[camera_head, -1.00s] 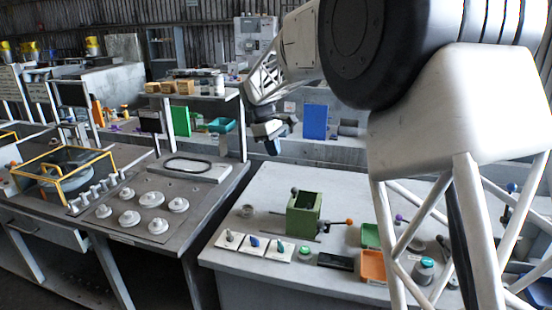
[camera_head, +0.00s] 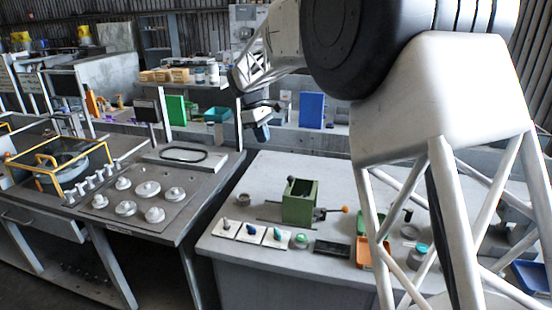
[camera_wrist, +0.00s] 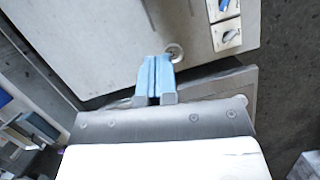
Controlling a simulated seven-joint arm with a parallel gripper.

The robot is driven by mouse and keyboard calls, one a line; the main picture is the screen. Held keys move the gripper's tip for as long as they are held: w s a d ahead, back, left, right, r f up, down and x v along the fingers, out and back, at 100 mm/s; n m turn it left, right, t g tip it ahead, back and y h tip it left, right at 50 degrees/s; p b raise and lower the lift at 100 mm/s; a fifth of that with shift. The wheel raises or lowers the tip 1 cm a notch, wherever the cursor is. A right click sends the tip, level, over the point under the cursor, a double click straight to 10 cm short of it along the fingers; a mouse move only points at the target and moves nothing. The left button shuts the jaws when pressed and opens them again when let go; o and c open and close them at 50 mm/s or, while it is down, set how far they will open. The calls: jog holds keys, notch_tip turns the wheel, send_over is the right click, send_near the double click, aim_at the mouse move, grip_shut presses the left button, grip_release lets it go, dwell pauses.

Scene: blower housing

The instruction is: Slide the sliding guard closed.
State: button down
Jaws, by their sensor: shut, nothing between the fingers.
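The green box-shaped housing (camera_head: 299,203) stands on the grey table, open at the top, with a rod and an orange knob (camera_head: 345,210) at its right. A yellow-framed cage (camera_head: 62,165) stands over a round dark housing on the left bench. I cannot tell for certain which part is the sliding guard. My gripper (camera_head: 262,134) hangs in the air behind and left of the green housing, apart from it. In the wrist view its blue fingers (camera_wrist: 155,80) are together and empty. The green housing is not visible in the wrist view.
A small round cup (camera_head: 243,199) sits at the table's left; it also shows in the wrist view (camera_wrist: 174,52) beyond my fingertips. Switch plates (camera_head: 251,233), a green button (camera_head: 300,240) and an orange bin (camera_head: 375,252) line the front. A gap separates table and left bench.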

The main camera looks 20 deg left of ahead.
jog(key=s+d+f, duration=0.1)
jog(key=d+f, duration=0.5)
jog(key=f, duration=0.4)
jog(key=shift+s+d, duration=0.2)
jog(key=shift+d, duration=0.2)
jog(key=shift+f, duration=0.1)
jog(key=shift+d, duration=1.1)
jog(key=shift+a, duration=0.2)
